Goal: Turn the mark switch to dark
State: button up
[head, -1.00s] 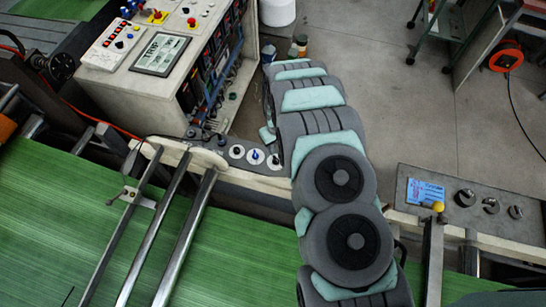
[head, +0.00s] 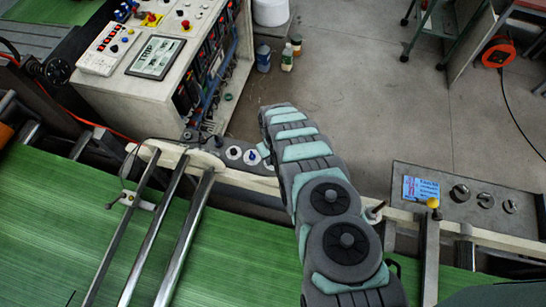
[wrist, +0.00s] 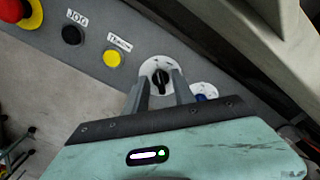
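In the wrist view, a black rotary knob (wrist: 160,77) sits on a round white dial plate with small marks too tiny to read. I cannot tell from a label whether it is the mark switch. My gripper (wrist: 161,83) is open, with its two grey fingers on either side of this knob; contact is not clear. In the head view, two white-plated knobs, one dark (head: 234,153) and one blue (head: 252,157), show beside my arm, which hides the fingers.
In the wrist view, a yellow button (wrist: 113,58), a black button labelled JOG (wrist: 71,35) and a red button (wrist: 14,8) line the panel. In the head view, a console (head: 150,60), metal rails (head: 150,240) and a right panel with dark knobs (head: 485,200) stand around.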

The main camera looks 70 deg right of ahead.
jog(key=shift+c, duration=0.3)
grip_shut()
dwell(0.4)
